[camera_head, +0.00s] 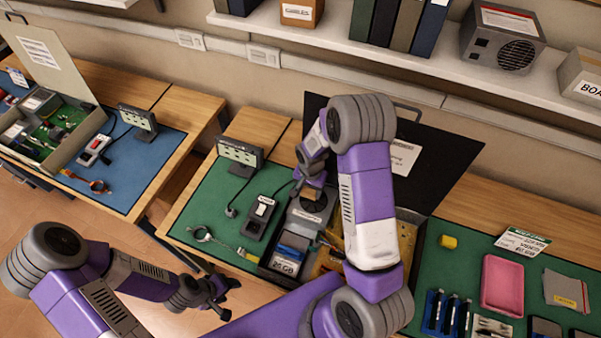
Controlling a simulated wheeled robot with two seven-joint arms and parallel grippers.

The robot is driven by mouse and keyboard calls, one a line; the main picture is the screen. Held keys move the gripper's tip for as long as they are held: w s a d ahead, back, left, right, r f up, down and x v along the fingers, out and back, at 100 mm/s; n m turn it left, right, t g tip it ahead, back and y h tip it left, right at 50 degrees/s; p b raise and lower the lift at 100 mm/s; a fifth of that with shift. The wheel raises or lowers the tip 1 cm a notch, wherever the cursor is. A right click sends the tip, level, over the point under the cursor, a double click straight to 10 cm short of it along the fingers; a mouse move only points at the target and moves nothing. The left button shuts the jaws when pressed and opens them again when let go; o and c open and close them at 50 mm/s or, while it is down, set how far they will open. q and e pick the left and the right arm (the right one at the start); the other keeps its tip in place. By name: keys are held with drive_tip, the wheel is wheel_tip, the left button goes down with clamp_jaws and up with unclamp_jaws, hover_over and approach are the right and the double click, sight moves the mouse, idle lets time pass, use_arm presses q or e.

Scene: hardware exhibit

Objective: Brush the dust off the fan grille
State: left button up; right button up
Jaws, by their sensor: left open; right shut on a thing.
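My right gripper (312,184) reaches down over the open computer case on the middle green mat. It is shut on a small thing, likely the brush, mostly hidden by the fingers. Directly below it is a grey metal unit (300,216) with a pale label, in the case's back left. The fan grille cannot be made out; the gripper and forearm cover part of this area. Dust is too small to tell. My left gripper (228,298) is open and empty, low in front of the middle table, apart from everything.
The dark case lid (440,160) stands open behind my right arm. A small display (240,155), a switch box (262,212) and a wrist strap (203,235) are left of the case. A pink tray (502,286) and a yellow piece (448,242) lie right. A shelf (400,55) overhangs the back.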

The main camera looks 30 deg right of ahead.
drive_tip(key=shift+w+a, duration=0.6)
drive_tip(key=shift+w, duration=0.1)
wheel_tip(320, 180, up, 5)
drive_tip(key=shift+s+f+p, duration=0.1)
drive_tip(key=shift+s+p, duration=0.05)
drive_tip(key=shift+p, duration=0.95)
drive_tip(key=shift+w+r+p, duration=0.2)
drive_tip(key=shift+r+p, duration=0.55)
drive_tip(key=shift+r, duration=0.3)
drive_tip(key=shift+s+r+p, duration=0.1)
drive_tip(key=shift+r+p, duration=0.55)
drive_tip(key=shift+r, duration=0.3)
use_arm(q)
drive_tip(key=r, duration=0.2)
drive_tip(key=w+r, duration=0.1)
drive_tip(key=r, duration=0.1)
drive_tip(key=shift+r, duration=0.4)
use_arm(e)
drive_tip(key=shift+f, duration=0.1)
